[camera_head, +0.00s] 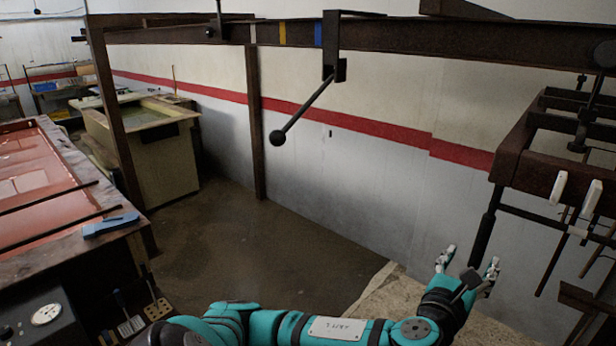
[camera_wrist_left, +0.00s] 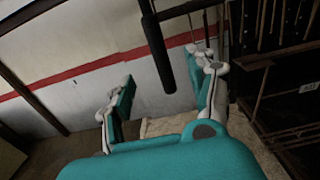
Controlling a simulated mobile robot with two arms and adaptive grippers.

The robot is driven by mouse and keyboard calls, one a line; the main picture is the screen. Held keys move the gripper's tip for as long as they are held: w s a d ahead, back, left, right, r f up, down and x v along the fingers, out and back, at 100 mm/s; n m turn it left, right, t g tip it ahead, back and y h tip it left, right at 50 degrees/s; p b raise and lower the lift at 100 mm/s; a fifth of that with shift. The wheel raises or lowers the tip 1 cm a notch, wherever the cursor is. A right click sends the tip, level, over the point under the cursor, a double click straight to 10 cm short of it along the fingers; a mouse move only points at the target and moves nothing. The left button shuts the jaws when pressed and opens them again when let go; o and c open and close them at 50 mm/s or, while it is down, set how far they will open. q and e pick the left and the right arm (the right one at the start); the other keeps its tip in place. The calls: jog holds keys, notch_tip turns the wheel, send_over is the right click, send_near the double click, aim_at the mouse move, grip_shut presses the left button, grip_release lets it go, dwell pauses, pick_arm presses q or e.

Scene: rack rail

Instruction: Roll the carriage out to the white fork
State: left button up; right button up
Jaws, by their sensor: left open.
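A dark carriage-like frame (camera_head: 530,160) hangs at the right below the overhead rail (camera_head: 450,43). A thick black grip (camera_head: 486,232) hangs down from its near left corner. The grip also shows in the left wrist view (camera_wrist_left: 157,55). My left gripper (camera_head: 469,266) is open at the grip's lower end. In the left wrist view its fingers (camera_wrist_left: 165,90) stand to either side of the grip, with gaps visible. White (camera_head: 253,34), yellow (camera_head: 282,33) and blue (camera_head: 318,34) bands mark the rail; no clear white fork shape is visible there. My right gripper is out of view.
A bracket (camera_head: 330,45) on the rail carries a slanted lever with a black ball (camera_head: 277,137). Two white handles (camera_head: 559,187) sit on the frame. A dark post (camera_head: 254,120) supports the rail. A red-topped table (camera_head: 45,170) stands left; the middle floor is clear.

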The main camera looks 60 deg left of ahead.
aim_at(481, 243)
pick_arm(q)
jog(key=b+x, duration=0.1)
jog(key=x, duration=0.3)
jog(key=shift+w, duration=0.15)
jog(key=shift+w+a, duration=0.1)
jog(key=shift+w, duration=0.4)
jog(key=shift+w, duration=0.1)
jog(key=shift+w+a+r, duration=0.1)
jog(key=shift+w, duration=0.2)
jog(key=shift+x, duration=0.8)
grip_shut()
